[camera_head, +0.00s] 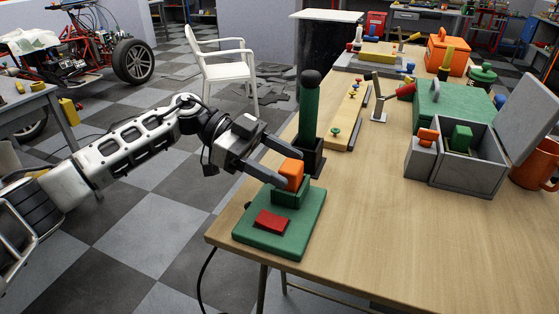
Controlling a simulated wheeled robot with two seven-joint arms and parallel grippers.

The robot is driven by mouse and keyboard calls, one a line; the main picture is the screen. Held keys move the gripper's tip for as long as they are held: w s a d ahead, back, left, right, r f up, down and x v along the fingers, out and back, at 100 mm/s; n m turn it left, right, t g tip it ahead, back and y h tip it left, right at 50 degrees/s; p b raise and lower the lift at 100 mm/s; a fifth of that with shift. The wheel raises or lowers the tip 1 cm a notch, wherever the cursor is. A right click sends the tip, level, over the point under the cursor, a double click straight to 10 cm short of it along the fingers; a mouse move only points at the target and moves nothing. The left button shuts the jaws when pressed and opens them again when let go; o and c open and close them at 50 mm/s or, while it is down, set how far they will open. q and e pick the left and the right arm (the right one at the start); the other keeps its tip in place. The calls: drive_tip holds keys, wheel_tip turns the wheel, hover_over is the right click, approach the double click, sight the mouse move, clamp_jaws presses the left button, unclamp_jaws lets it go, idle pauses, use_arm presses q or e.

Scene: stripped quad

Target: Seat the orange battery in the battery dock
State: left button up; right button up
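The orange battery (291,175) is a small block at the green battery dock (290,193), a raised socket at the back of a green base plate. A red pad (271,222) lies on the front of that plate. My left gripper (287,168) reaches in from the left with one finger on each side of the battery and appears shut on it. The battery's lower end is at the socket's top; its depth inside is hidden by the socket wall. My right gripper is not in view.
A dark holder with a tall green cylinder (309,108) stands just behind the dock. At right are a grey open-lidded box (470,172), a green case (446,107) and an orange mug (536,166). The table (380,230) is clear right of the dock.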

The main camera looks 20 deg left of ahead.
use_arm(q)
drive_tip(key=v, duration=1.2)
drive_tip(key=shift+b, duration=0.45)
drive_tip(key=shift+r, duration=0.1)
